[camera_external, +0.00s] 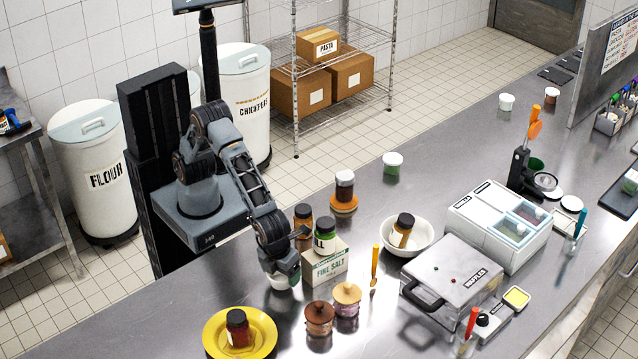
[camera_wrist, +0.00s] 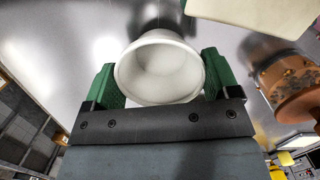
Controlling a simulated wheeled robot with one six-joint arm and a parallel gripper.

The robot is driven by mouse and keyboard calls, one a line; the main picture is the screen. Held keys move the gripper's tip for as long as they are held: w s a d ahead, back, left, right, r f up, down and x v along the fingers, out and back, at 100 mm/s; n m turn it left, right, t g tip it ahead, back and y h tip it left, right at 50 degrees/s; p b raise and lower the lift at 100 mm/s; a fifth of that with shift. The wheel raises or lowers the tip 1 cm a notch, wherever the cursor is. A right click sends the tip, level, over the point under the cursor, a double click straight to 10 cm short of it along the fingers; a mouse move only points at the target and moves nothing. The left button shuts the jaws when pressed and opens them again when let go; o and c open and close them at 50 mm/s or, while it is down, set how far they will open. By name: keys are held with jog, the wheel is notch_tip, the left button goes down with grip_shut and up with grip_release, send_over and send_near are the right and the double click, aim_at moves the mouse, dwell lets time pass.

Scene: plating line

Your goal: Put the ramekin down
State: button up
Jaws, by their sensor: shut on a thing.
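The ramekin (camera_wrist: 160,70) is a small white round cup, empty inside, held between the two green fingers of my gripper (camera_wrist: 158,85) in the wrist view. In the external view my gripper (camera_external: 285,270) points down over the steel counter, left of the salt box, with the ramekin (camera_external: 279,283) partly hidden beneath it. The ramekin is at or very close to the counter top; I cannot tell whether it touches. A dark reflection lies beside it in the wrist view.
The fine salt box (camera_external: 325,264) stands close on the right, with a green-lidded jar on it. A yellow plate (camera_external: 268,322) carries a jar at front left. Bare counter (camera_external: 180,310) lies to the left.

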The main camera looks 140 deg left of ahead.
jog(key=shift+f, duration=0.65)
jog(key=shift+f, duration=0.2)
jog(key=o, duration=0.8)
jog(key=s+r+n, duration=0.3)
jog(key=s+r, duration=0.1)
jog(key=r, duration=1.1)
jog(key=s+a+f+n+t, duration=0.1)
jog(key=s+n, duration=0.3)
jog(key=s, duration=0.2)
jog(key=s+a+f+n+t+h, duration=0.1)
jog(key=s+a+n+t, duration=0.1)
jog(key=s+n, duration=0.2)
jog(key=s+a+f+n+t, duration=0.1)
jog(key=s+n, duration=0.3)
jog(key=s, duration=0.6)
jog(key=shift+s+a+f, duration=0.1)
jog(key=shift+s+a, duration=0.05)
jog(key=shift+a, duration=0.15)
